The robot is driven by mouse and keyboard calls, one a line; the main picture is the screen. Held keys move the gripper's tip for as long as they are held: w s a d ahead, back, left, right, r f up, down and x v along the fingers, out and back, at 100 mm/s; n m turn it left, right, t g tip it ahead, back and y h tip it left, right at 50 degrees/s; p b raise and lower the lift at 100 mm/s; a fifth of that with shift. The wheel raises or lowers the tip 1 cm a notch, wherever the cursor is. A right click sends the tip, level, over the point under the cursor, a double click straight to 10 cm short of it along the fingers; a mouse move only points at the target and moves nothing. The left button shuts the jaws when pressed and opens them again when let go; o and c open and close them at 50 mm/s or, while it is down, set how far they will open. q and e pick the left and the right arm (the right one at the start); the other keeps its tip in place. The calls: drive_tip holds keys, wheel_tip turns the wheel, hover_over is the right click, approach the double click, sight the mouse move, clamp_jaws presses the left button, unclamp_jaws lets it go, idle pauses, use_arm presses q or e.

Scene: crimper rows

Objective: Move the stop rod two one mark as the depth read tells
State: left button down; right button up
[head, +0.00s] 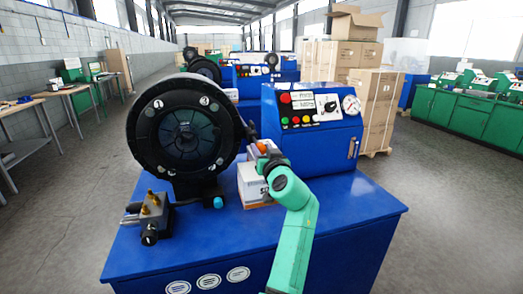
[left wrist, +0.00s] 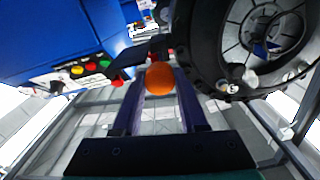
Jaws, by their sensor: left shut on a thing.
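The crimper head (head: 187,135) is a large black ring on a blue bench, with numbered white spots on its face. An orange ball knob (head: 262,147), which looks like the end of the stop rod, sits just right of the ring. In the left wrist view the orange knob (left wrist: 160,78) lies between the two dark fingers of my left gripper (left wrist: 162,85), which is shut on it. A dark bar (left wrist: 140,60) runs behind the knob; the rod's marks are hidden. Small displays show on the blue control box (head: 310,125), but their reading is too small to tell. My right gripper is not in view.
A white and orange carton (head: 255,187) stands on the bench close below my left gripper. A brass-fitted valve block (head: 150,215) sits at the bench's front left. The blue bench top (head: 345,205) is clear at the right.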

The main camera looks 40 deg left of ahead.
use_arm(q)
drive_tip(key=shift+f, duration=0.25)
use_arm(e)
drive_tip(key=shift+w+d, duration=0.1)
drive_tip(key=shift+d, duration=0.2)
use_arm(q)
drive_tip(key=shift+b+x, duration=0.85)
drive_tip(key=shift+b, duration=0.15)
drive_tip(key=shift+w+a, duration=0.1)
drive_tip(key=shift+a, duration=0.05)
drive_tip(key=shift+c, duration=2.2)
unclamp_jaws()
drive_tip(key=shift+a, duration=0.15)
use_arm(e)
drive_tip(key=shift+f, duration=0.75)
